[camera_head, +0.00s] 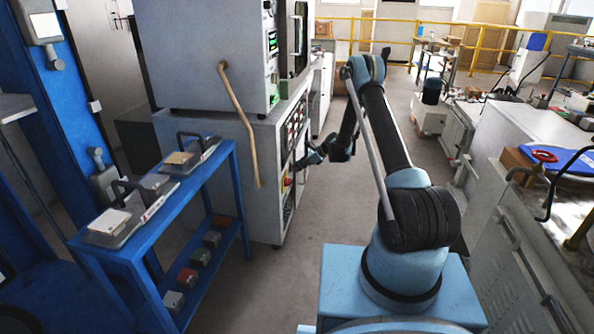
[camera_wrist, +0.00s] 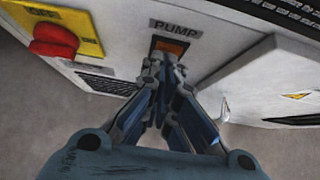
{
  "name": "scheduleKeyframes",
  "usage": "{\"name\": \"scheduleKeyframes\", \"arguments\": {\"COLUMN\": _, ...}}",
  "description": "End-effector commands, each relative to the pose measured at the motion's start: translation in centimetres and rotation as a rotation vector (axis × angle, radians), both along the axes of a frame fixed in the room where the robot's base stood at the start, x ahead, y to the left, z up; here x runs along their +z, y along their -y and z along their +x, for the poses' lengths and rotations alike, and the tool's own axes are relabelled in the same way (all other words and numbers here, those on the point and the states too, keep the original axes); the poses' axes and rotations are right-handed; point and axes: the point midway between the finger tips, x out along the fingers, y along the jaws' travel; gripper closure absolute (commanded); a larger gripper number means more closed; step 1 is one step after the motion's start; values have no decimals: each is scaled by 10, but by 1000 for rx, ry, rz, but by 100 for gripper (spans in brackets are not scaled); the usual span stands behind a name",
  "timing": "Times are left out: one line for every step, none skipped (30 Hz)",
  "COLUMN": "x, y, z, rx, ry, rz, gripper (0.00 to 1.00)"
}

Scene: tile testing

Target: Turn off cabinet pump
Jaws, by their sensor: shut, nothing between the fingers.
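The cabinet (camera_head: 268,180) stands left of my arm in the head view, with a control panel (camera_head: 292,140) on its side facing my arm. In the wrist view, a label reading PUMP (camera_wrist: 175,28) sits above an orange-brown rocker switch (camera_wrist: 170,46) in a dark frame. My gripper (camera_wrist: 165,62) is shut and empty, its fingertips just below the switch in the picture and overlapping its lower edge. I cannot tell whether they touch it. In the head view my gripper (camera_head: 300,163) is small, close to the panel. The switch's lower part is hidden.
A red knob (camera_wrist: 53,40) on a yellow plate marked OFF is left of the pump switch. A metal handle (camera_wrist: 224,110) juts out at the right. A blue cart (camera_head: 150,235) with testing tools stands left of the cabinet. Grey floor (camera_head: 300,262) is clear between cabinet and base.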

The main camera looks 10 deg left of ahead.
Motion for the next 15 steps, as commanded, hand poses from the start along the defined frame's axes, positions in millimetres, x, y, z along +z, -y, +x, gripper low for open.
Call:
{"name": "scheduleKeyframes", "arguments": {"x": 2, "y": 0, "z": 0, "rx": 0, "ry": 0, "rz": 0, "gripper": 100}}
{"name": "scheduleKeyframes", "arguments": {"x": 3, "y": 0, "z": 0, "rx": 0, "ry": 0, "rz": 0, "gripper": 100}}
{"name": "scheduleKeyframes", "arguments": {"x": 4, "y": 0, "z": 0, "rx": 0, "ry": 0, "rz": 0, "gripper": 100}}
{"name": "scheduleKeyframes", "arguments": {"x": 5, "y": 0, "z": 0, "rx": 0, "ry": 0, "rz": 0, "gripper": 100}}
{"name": "scheduleKeyframes", "arguments": {"x": 6, "y": 1, "z": 0, "rx": 0, "ry": 0, "rz": 0, "gripper": 100}}
{"name": "scheduleKeyframes", "arguments": {"x": 8, "y": 1, "z": 0, "rx": 0, "ry": 0, "rz": 0, "gripper": 100}}
{"name": "scheduleKeyframes", "arguments": {"x": 9, "y": 0, "z": 0, "rx": -1, "ry": 1, "rz": 0, "gripper": 100}}
{"name": "scheduleKeyframes", "arguments": {"x": 10, "y": 1, "z": 0, "rx": -1, "ry": 1, "rz": 0, "gripper": 100}}
{"name": "scheduleKeyframes", "arguments": {"x": 12, "y": 1, "z": 0, "rx": -1, "ry": 1, "rz": 0, "gripper": 100}}
{"name": "scheduleKeyframes", "arguments": {"x": 13, "y": 1, "z": 0, "rx": -1, "ry": 1, "rz": 0, "gripper": 100}}
{"name": "scheduleKeyframes", "arguments": {"x": 14, "y": 0, "z": 0, "rx": -1, "ry": 1, "rz": 0, "gripper": 100}}
{"name": "scheduleKeyframes", "arguments": {"x": 14, "y": 1, "z": 0, "rx": -1, "ry": 1, "rz": 0, "gripper": 100}}
{"name": "scheduleKeyframes", "arguments": {"x": 14, "y": 0, "z": 0, "rx": 0, "ry": 0, "rz": 0, "gripper": 100}}
{"name": "scheduleKeyframes", "arguments": {"x": 15, "y": 0, "z": 0, "rx": 0, "ry": 0, "rz": 0, "gripper": 100}}
{"name": "scheduleKeyframes", "arguments": {"x": 15, "y": 0, "z": 0, "rx": 0, "ry": 0, "rz": 0, "gripper": 100}}
